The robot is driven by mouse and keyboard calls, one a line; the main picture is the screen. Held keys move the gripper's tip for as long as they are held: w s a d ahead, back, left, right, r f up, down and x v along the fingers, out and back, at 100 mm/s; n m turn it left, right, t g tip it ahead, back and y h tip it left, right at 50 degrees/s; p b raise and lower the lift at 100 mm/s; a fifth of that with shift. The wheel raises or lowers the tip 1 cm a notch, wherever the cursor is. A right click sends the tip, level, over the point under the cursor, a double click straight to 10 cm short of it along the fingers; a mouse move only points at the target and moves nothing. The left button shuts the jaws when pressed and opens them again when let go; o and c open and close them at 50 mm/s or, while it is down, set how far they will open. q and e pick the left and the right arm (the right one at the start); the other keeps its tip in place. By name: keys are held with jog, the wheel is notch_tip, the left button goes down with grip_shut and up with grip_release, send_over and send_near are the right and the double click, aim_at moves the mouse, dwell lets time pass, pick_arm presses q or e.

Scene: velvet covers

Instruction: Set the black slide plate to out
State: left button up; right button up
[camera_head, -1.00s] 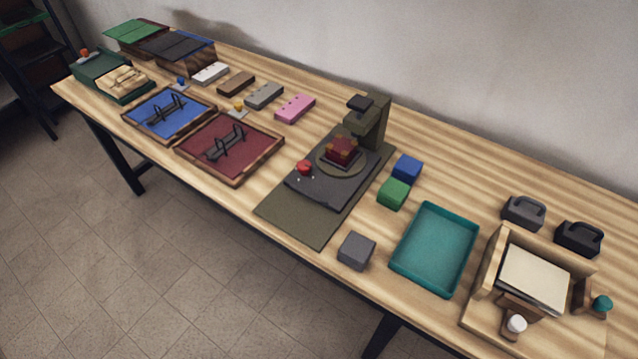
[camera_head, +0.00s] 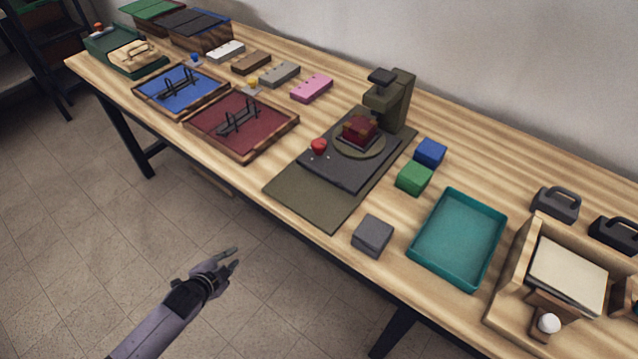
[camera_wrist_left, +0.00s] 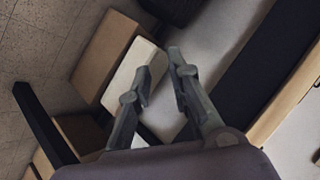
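The black slide plate (camera_head: 338,172) lies on an olive base (camera_head: 312,202) in the middle of the table in the head view. It has a red knob (camera_head: 319,146) at its left and carries a round disc (camera_head: 372,147) with a dark red block (camera_head: 360,130) on it. The block is beside an olive press column (camera_head: 396,97). My left gripper (camera_head: 234,258) is over the floor in front of the table, apart from the plate. Its fingers also show in the left wrist view (camera_wrist_left: 164,68), separated and empty. My right gripper is not in view.
A grey block (camera_head: 373,235) and a teal tray (camera_head: 458,240) are right of the base. Green (camera_head: 414,179) and blue (camera_head: 429,152) blocks stand behind them. A red tray (camera_head: 242,124) with a dark handle is to the left. The table's front edge lies between my gripper and the plate.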

pick_arm(q)
jog(key=w+d+r+m+t+h+b, duration=0.1)
jog(key=w+d+r+m, duration=0.15)
jog(key=r, duration=0.35)
jog(key=w+d+r+m+t+h+b, duration=0.1)
jog(key=w+d+r+m+h+b, duration=0.15)
jog(key=r, duration=0.35)
jog(key=m+h+b, duration=0.2)
jog(key=m+h, duration=0.2)
jog(key=m, duration=0.3)
send_near(318, 174)
jog(key=shift+t+y, duration=0.25)
jog(key=shift+t, duration=0.15)
jog(key=p+x, duration=0.1)
jog(key=x, duration=0.9)
jog(key=shift+d+f, duration=0.25)
jog(key=shift+d, duration=0.05)
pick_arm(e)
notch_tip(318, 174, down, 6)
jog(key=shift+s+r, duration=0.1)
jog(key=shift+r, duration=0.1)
pick_arm(q)
grip_shut()
